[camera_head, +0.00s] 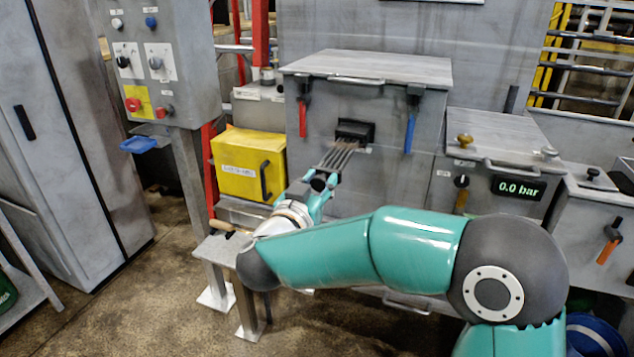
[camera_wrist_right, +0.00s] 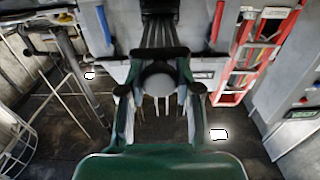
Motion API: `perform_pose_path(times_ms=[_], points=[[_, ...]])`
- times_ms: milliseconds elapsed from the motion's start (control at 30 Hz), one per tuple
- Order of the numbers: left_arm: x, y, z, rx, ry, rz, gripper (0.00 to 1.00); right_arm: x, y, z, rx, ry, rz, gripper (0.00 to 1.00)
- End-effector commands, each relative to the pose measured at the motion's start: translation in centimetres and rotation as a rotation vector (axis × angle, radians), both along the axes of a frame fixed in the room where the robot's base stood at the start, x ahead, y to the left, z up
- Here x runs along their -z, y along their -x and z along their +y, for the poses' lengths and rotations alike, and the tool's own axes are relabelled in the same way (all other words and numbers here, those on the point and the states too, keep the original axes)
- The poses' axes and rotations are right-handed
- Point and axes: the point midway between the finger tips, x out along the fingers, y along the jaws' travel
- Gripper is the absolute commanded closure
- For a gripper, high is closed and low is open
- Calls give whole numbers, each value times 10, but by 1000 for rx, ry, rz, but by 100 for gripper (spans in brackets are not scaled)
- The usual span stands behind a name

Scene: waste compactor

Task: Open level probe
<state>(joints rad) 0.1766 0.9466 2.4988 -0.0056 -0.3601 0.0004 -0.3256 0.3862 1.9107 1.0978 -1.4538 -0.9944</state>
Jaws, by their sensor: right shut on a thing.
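The level probe, as far as I can tell, is the set of several thin grey rods (camera_head: 339,157) running from a black housing (camera_head: 355,131) on the front of the grey compactor box. My right gripper (camera_head: 321,184) is at the near end of these rods. In the right wrist view my right gripper (camera_wrist_right: 160,85) is shut around a round grey knob (camera_wrist_right: 159,78), with dark rods (camera_wrist_right: 160,30) running away above it and pale prongs showing below. How the rods join inside the housing is hidden. My left gripper is not in view.
A red-handled lever (camera_head: 303,117) and a blue-handled lever (camera_head: 410,132) hang either side of the housing. A yellow box (camera_head: 247,164) stands left, beside a small metal stand (camera_head: 222,247). A panel at right has a display (camera_head: 518,188) reading 0.0 bar.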

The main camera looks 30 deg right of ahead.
Motion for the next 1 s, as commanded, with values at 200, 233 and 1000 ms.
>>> perform_pose_path(times_ms=[200, 233, 1000], points=[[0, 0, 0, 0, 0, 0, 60, 1, 0, 0, 0, -1, 1, 42], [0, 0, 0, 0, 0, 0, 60, 0, 0, 0, 0, -1, 1, 42], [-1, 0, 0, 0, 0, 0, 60, 0, 45, 56, -7, 0, 0, 42]])
